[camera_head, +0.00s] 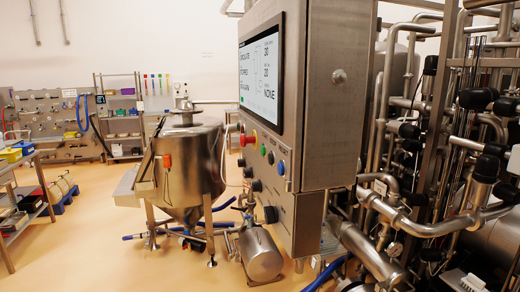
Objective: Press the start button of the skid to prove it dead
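The skid's steel control cabinet (325,100) stands in the middle, seen at a steep angle. Its front carries a lit screen (261,76) with several lines of text, mostly too small to read. Below the screen is a row with a red button (246,139), a small green button (263,150), a dark button (271,158) and a blue button (281,168). Several black knobs sit lower on the panel. No label marks the start button legibly; the green one may be it. Neither of my grippers is in view.
A steel hopper (188,165) on legs stands left of the cabinet, with a motor-like cylinder (260,254) low in front. Dense pipework (420,225) fills the right side. Blue hoses lie on the floor. A cart (20,205) stands far left; the floor (90,245) between is mostly clear.

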